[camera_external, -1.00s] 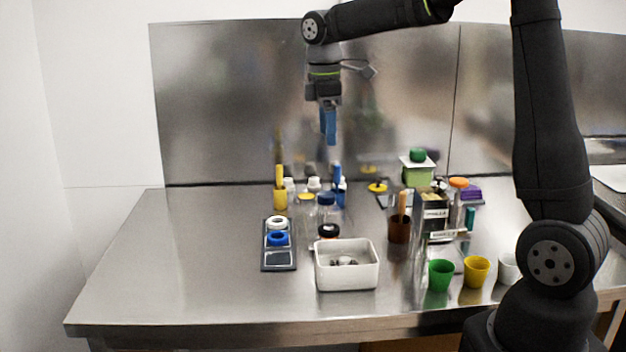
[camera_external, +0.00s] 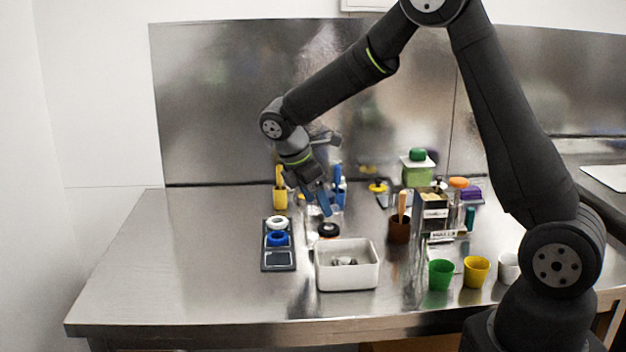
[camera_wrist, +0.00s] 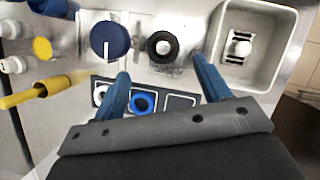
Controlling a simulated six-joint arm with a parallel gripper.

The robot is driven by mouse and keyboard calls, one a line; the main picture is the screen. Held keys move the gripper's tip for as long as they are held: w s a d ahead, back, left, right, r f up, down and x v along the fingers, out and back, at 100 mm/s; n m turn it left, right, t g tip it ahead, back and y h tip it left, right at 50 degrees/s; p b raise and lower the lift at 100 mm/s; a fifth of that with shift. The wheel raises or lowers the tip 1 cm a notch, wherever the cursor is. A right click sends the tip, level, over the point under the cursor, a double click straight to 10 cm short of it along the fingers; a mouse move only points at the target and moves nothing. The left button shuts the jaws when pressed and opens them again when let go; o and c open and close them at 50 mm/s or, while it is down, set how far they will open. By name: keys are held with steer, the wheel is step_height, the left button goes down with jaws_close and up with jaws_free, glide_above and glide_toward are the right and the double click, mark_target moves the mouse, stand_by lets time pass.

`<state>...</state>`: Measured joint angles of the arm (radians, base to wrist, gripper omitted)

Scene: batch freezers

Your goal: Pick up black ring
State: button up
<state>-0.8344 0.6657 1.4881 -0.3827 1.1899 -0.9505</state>
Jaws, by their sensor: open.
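The black ring (camera_external: 328,230) sits on the steel table behind the white bin, seemingly around a small pale post or cap. It also shows in the wrist view (camera_wrist: 164,47), between and beyond my fingertips. My gripper (camera_external: 320,206) is open and empty, tilted, with its blue fingers above and just behind the ring. In the wrist view my gripper (camera_wrist: 160,82) has its fingers wide apart. The gap between fingers and ring cannot be told exactly.
A white bin (camera_external: 347,278) stands in front of the ring. A dark tray (camera_external: 279,260) with a white ring (camera_external: 277,223) and a blue ring (camera_external: 278,239) lies to the left. A blue-lidded jar (camera_wrist: 110,40) stands close beside the ring. A brown cup (camera_external: 400,231) is to the right.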

mark_target(327, 225)
steer(key=shift+s+x, duration=0.15)
steer(key=shift+x, duration=1.5)
steer(key=shift+s+x, duration=0.15)
steer(key=shift+x, duration=1.5)
steer(key=shift+a, duration=0.1)
steer(key=c, duration=1.1)
steer(key=shift+o, duration=0.2)
steer(key=shift+r, duration=0.1)
